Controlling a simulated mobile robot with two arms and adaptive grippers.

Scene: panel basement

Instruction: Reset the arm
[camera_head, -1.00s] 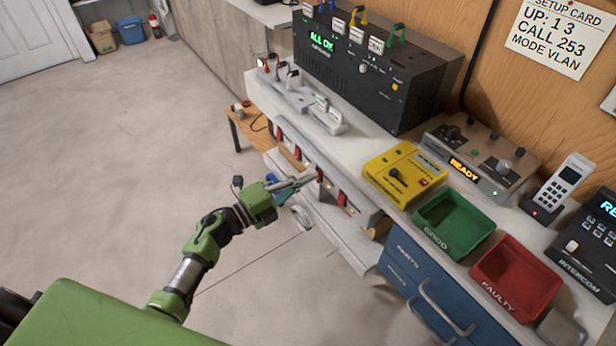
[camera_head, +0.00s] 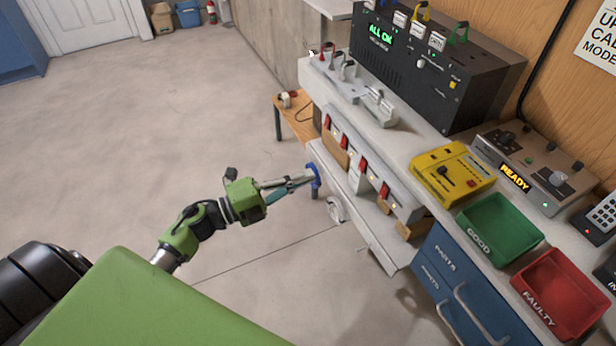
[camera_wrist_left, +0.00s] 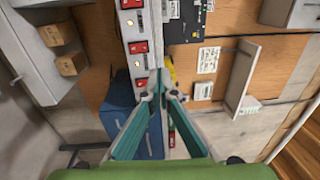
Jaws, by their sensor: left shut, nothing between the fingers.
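My left gripper (camera_head: 308,181) shows in the camera_head view at the end of my green arm, out in front of the bench. Its teal and grey fingers are shut and empty, pointing right towards the row of red switches (camera_head: 363,166) on the bench front. The tips overlap a blue curved thing (camera_head: 316,176) in the picture; I cannot tell whether they touch it. In the left wrist view the fingers (camera_wrist_left: 160,92) come together at the tips, with red switches (camera_wrist_left: 138,47) beyond. My right gripper is not in view.
The bench (camera_head: 405,150) carries a black console (camera_head: 430,70), a yellow box (camera_head: 452,172), a green tray (camera_head: 468,215) and a red tray (camera_head: 525,290). Blue drawers (camera_head: 470,285) stand below. A small wooden table (camera_head: 292,118) is behind. The floor on the left is open.

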